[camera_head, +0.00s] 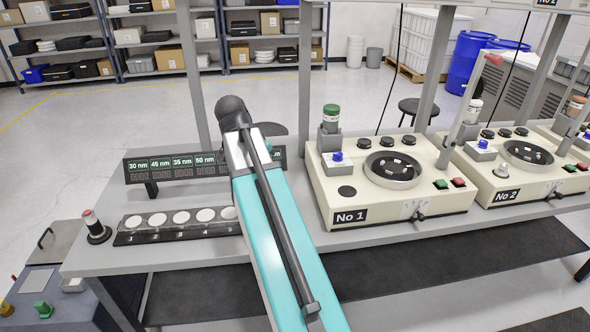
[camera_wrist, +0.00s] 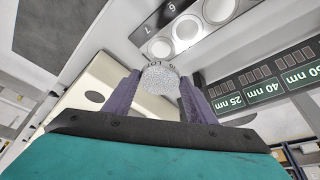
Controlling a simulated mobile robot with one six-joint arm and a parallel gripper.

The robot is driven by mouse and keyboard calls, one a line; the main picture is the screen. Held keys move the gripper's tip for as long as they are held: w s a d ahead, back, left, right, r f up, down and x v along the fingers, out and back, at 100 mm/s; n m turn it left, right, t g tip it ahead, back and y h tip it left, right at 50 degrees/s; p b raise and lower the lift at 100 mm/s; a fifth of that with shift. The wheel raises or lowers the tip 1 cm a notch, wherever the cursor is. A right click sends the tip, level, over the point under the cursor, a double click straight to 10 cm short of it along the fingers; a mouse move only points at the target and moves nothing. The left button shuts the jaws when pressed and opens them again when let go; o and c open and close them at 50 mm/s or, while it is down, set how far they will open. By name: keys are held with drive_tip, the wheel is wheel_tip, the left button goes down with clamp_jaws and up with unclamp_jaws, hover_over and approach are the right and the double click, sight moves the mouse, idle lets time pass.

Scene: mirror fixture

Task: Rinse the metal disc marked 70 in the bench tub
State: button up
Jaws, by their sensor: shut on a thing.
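My gripper (camera_wrist: 160,88) is shut on a grey, speckled metal disc (camera_wrist: 161,79), held between its two purple fingers in the wrist view. In the head view my teal arm hides the gripper and disc. The black rack (camera_head: 178,237) there holds several pale discs in a row at the bench's left. I cannot pick out the bench tub with certainty in either view.
A display strip (camera_head: 180,166) with nm values stands behind the rack. The polishing machine No 1 (camera_head: 335,190) is right of my arm, and No 2 (camera_head: 525,180) further right. Uprights rise from the bench.

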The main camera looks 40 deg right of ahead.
drive_tip(key=w+a+n+t+y, duration=0.1)
drive_tip(key=w+a+n, duration=0.2)
drive_tip(key=a, duration=0.6)
drive_tip(key=w+a+n+t+y, duration=0.1)
drive_tip(key=w+a+n, duration=0.3)
drive_tip(key=a+n, duration=0.4)
drive_tip(key=w+a+n+t+y, duration=0.2)
drive_tip(key=a+n, duration=0.3)
drive_tip(key=a, duration=0.6)
drive_tip(key=shift+w+a+f, duration=0.15)
drive_tip(key=shift+w+a, duration=0.1)
drive_tip(key=shift+w, duration=0.5)
drive_tip(key=shift+d, duration=0.15)
